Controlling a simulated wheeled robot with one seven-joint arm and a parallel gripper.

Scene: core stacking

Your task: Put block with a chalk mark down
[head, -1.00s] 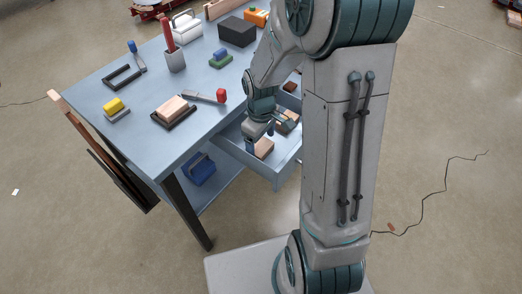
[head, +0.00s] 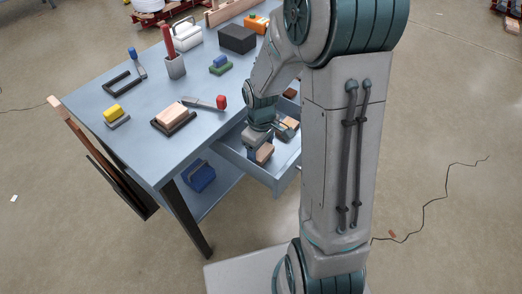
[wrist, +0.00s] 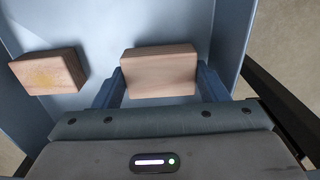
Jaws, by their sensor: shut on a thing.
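My gripper (wrist: 160,88) is shut on a light wooden block (wrist: 160,70), with one blue-grey finger on each side of it. No clear mark shows on the faces of this held block that I can see. In the head view the held block (head: 264,153) is inside the open drawer (head: 276,178), partly covered by my gripper (head: 260,145). Whether it touches the drawer floor I cannot tell. A second wooden block (wrist: 47,72) lies to its left in the wrist view, apart from it, with a faint yellowish smudge on its face.
Drawer walls (wrist: 232,40) stand close around my gripper. The blue-grey workbench (head: 150,155) above holds a wooden block on a dark tray (head: 180,124), a red-ended tool (head: 220,102), a yellow block (head: 113,110) and a black box (head: 237,38). A blue box (head: 200,177) sits on the lower shelf.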

